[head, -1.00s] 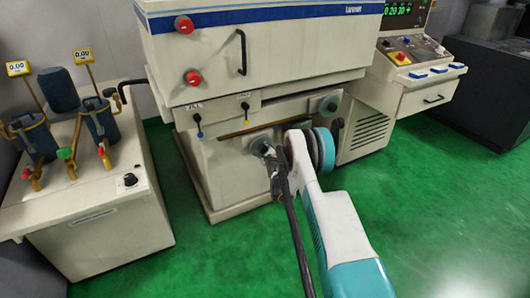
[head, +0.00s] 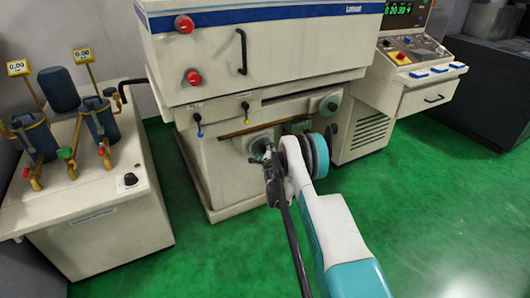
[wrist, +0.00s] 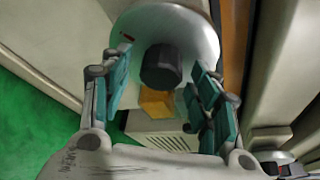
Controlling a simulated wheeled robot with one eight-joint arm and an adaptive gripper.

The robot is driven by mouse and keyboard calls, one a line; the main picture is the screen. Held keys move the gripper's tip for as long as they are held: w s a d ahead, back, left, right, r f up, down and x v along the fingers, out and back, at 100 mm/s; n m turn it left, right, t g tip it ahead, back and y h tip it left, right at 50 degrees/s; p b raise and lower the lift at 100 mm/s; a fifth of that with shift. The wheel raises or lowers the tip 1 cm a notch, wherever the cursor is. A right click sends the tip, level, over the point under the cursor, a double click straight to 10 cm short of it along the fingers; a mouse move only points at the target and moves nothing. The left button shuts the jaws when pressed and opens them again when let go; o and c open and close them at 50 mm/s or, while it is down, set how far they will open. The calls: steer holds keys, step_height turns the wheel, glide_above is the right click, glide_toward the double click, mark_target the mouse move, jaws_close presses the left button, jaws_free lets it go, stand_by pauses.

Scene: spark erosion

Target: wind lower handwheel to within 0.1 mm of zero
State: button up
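The lower handwheel (head: 260,140) is on the machine's lower front, partly hidden by my gripper (head: 264,160) in the head view. In the wrist view it is a pale round disc (wrist: 195,30) with a dark knob (wrist: 160,66) standing out from it. My gripper (wrist: 160,95) is open, with one teal finger pad on each side of the knob. A gap shows between the knob and each finger. The green readout (head: 399,9) is at the top right; its digits are too small to read surely.
Another handwheel (head: 329,106) is at the right of the machine front. A console with a drawer (head: 427,97) stands on the right, and a pale tank unit (head: 95,220) with pipes and gauges on the left. Green floor (head: 215,255) is clear in front. A yellow-orange block (wrist: 157,103) shows below the knob.

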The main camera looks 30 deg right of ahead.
steer(key=v, duration=1.2)
steer(key=d+r+m+g+y+p, duration=0.1)
steer(key=d+r+m+y+p, duration=0.3)
steer(key=m, duration=0.4)
steer(key=shift+g+y, duration=0.3)
steer(key=shift+y, duration=0.1)
steer(key=b+x, duration=0.1)
steer(key=x, duration=0.2)
steer(key=f+b+x, duration=0.1)
steer(key=x, duration=0.3)
steer(key=b+x, duration=0.1)
steer(key=x, duration=0.3)
steer(key=shift+s+f+b, duration=0.2)
steer(key=shift+b, duration=0.1)
steer(key=shift+x, duration=0.75)
steer(key=shift+r, duration=0.15)
